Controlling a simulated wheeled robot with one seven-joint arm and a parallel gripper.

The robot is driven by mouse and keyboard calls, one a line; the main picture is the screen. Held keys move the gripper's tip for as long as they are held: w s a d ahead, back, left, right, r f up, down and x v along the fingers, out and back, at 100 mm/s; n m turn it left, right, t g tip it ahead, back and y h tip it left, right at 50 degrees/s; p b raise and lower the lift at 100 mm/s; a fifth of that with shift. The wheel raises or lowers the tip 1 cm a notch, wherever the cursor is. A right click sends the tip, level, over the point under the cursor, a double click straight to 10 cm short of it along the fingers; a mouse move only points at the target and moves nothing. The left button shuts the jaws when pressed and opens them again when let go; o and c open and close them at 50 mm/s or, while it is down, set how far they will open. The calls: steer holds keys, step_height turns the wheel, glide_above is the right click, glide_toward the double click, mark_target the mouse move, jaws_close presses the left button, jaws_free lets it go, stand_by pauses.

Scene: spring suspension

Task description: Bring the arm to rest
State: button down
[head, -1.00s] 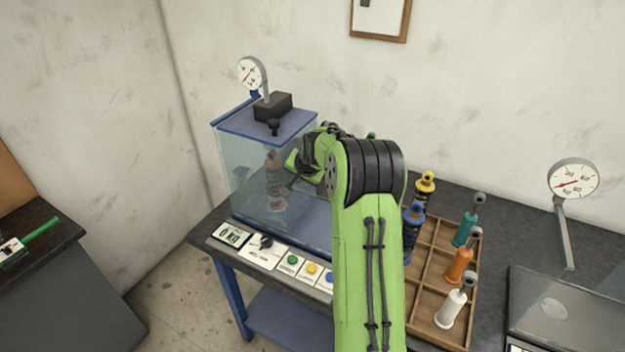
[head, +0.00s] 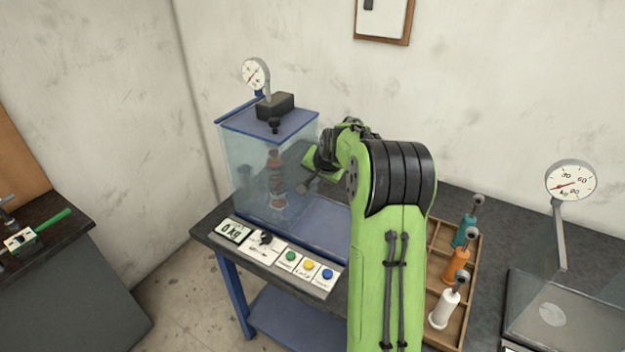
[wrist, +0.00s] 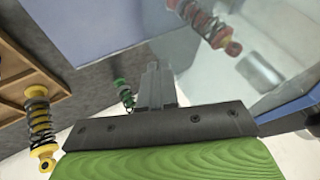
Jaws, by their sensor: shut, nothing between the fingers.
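My green arm reaches up from the bottom of the head view and bends over the bench. My gripper (head: 304,188) is beside the right side of the glass test chamber (head: 248,165), small and partly hidden by the arm. In the wrist view its fingers (wrist: 158,82) are together with nothing between them. A reddish spring shock absorber (head: 277,180) stands upright inside the chamber. It also shows hazily through the glass in the wrist view (wrist: 212,28), apart from the fingers.
A wooden tray (head: 443,238) holds teal, orange and white shock absorbers. A yellow one (wrist: 40,122) and a green one (wrist: 123,92) show in the wrist view. Coloured buttons (head: 308,268) line the bench front. A dial gauge (head: 571,182) stands at the right.

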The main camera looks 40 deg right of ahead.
steer(key=v, duration=0.6)
steer(key=s+a+r+n+g, duration=0.1)
steer(key=s+a+r+n, duration=0.2)
steer(key=s+a, duration=0.5)
steer(key=s+a+r+n, duration=0.3)
steer(key=s+a+n, duration=0.1)
steer(key=a, duration=0.8)
steer(key=s+a+f+n+y, duration=0.1)
steer(key=s+a+n, duration=0.1)
steer(key=s, duration=0.6)
steer(key=s+a+f+n+y, duration=0.1)
steer(key=s+a+f+n, duration=0.1)
steer(key=s, duration=0.6)
steer(key=shift+a+f+n+g, duration=0.35)
steer(key=shift+a+n, duration=0.15)
steer(key=shift+a, duration=0.55)
